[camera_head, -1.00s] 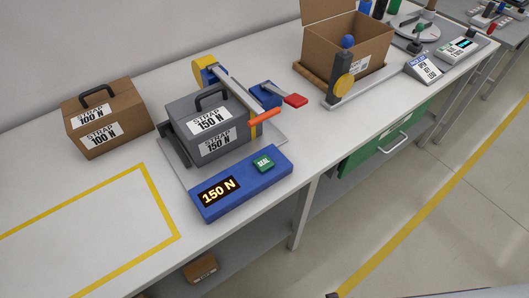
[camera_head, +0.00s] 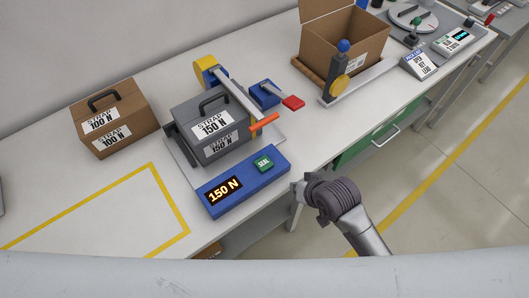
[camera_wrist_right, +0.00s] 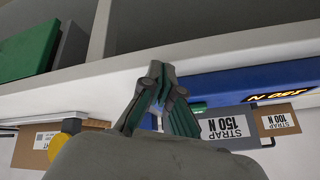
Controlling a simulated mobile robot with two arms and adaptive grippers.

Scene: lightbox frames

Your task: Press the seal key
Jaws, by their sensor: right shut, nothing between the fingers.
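The green seal key (camera_head: 264,164) sits on the right part of the blue control panel (camera_head: 235,188), whose display (camera_head: 223,190) reads 150 N. The panel lies along the front edge of the bench. My right gripper (camera_head: 297,187) is just right of the panel's right end, beside the bench's front edge, apart from the key. In the right wrist view my gripper (camera_wrist_right: 156,70) shows with its fingertips together and empty. The blue panel (camera_wrist_right: 225,84) is to its right there, upside down. My left gripper is in no view.
A grey case marked STRAP 150 N (camera_head: 208,130) stands behind the panel under a strapping device with an orange lever (camera_head: 263,123). A brown STRAP 100 N case (camera_head: 115,118) is at left. A yellow-outlined area (camera_head: 152,166) is empty. An open carton (camera_head: 345,45) stands at the back right.

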